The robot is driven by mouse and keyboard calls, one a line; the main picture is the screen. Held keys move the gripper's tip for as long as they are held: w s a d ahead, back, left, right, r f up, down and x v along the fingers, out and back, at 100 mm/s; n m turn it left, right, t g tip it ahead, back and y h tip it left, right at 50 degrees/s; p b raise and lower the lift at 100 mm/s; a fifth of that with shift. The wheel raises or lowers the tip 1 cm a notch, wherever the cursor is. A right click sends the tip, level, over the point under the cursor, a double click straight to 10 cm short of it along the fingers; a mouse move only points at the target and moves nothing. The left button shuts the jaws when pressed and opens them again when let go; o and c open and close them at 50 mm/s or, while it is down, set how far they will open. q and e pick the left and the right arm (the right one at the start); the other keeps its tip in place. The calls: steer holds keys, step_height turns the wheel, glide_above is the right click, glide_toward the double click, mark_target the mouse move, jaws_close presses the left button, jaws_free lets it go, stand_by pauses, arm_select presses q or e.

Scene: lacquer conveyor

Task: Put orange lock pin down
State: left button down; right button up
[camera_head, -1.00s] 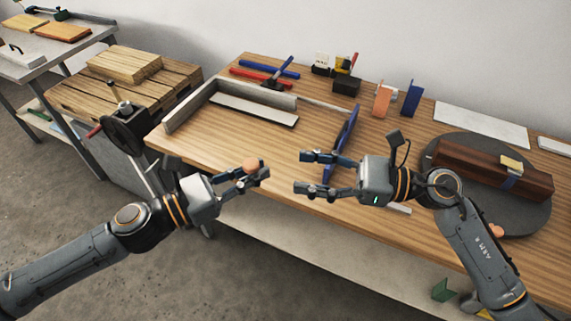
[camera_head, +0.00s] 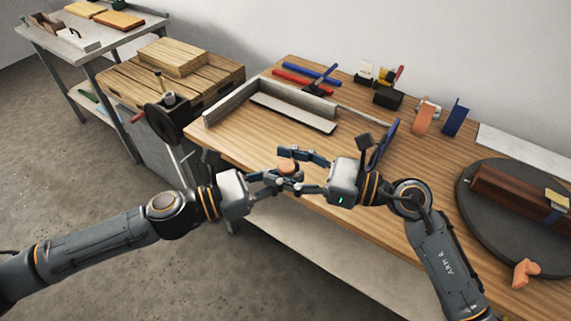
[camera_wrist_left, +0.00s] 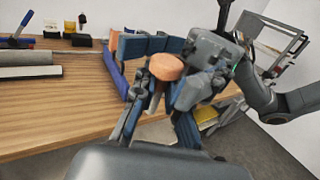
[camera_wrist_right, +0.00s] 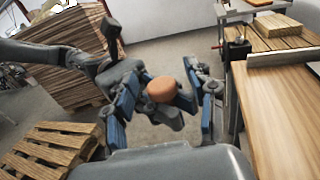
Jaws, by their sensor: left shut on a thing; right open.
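The orange lock pin (camera_head: 287,167) has a round orange head. My left gripper (camera_head: 280,181) is shut on it and holds it up in front of the workbench's front edge. The pin head also shows in the left wrist view (camera_wrist_left: 166,66) and in the right wrist view (camera_wrist_right: 161,88). My right gripper (camera_head: 303,171) is open and faces the left one, with its fingers on either side of the pin. I cannot tell whether its fingers touch the pin.
The wooden workbench (camera_head: 240,142) has clear room in its left middle. A blue upright part (camera_head: 384,145) stands behind my right gripper. Another orange piece (camera_head: 524,272) lies at the right front, by a dark round plate (camera_head: 490,238). A black vise (camera_head: 167,122) is at the left.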

jaws_close()
arm_select(q)
steer(key=c, duration=1.3)
jaws_free()
